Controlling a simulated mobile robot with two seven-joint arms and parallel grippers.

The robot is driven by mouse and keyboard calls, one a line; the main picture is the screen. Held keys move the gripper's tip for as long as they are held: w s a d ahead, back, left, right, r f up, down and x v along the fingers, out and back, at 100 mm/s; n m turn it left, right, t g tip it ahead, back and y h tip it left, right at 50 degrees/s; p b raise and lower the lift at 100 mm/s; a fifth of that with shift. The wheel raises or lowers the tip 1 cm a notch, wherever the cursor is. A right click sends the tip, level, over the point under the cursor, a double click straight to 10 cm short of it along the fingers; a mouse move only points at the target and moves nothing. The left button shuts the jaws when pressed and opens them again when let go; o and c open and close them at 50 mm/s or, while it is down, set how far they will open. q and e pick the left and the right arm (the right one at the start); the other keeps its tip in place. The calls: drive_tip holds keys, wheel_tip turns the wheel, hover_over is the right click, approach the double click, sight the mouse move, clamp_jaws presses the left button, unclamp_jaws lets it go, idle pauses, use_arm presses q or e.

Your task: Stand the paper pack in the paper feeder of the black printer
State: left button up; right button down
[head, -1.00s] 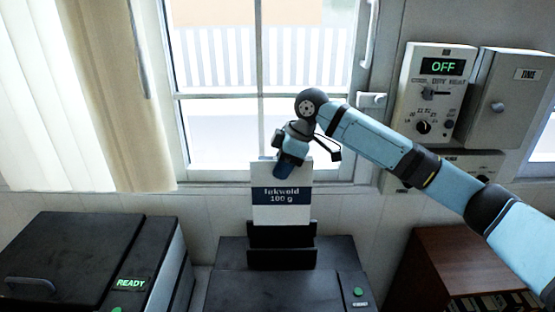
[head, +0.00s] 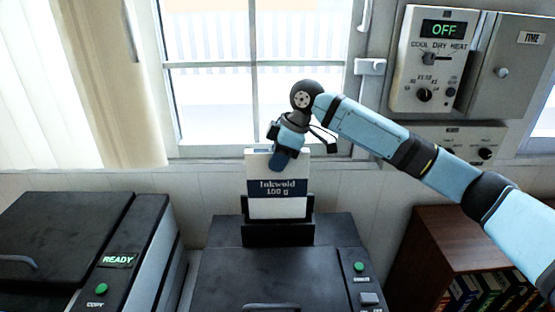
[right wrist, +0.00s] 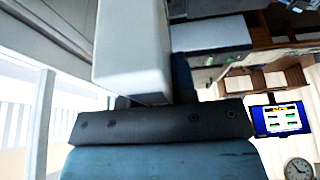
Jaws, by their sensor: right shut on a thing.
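The paper pack (head: 278,207), white with a dark blue band reading "Inkwold 100 g", stands upright in the head view. It is between the back and front plates of the black paper feeder (head: 278,235) on the black printer (head: 270,270). Its lower edge meets or passes behind the front plate; I cannot tell how deep it sits. My right gripper (head: 281,160) is shut on the pack's top edge, coming from above. In the right wrist view the pack's pale side (right wrist: 132,50) rises beside a dark finger. My left gripper is out of view.
A second dark machine (head: 70,240) with a READY display stands at the left. A brown shelf (head: 470,240) stands at the right. Wall boxes (head: 432,60), one reading OFF, hang at the upper right. A window is behind the feeder.

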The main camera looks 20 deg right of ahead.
sight(278, 183)
drive_tip(key=shift+r, duration=0.15)
idle(0.6)
drive_tip(key=shift+p, duration=0.75)
drive_tip(key=shift+f, duration=3.65)
drive_tip(key=c, duration=0.8)
unclamp_jaws()
drive_tip(key=shift+s, duration=0.1)
drive_tip(key=shift+c, duration=0.2)
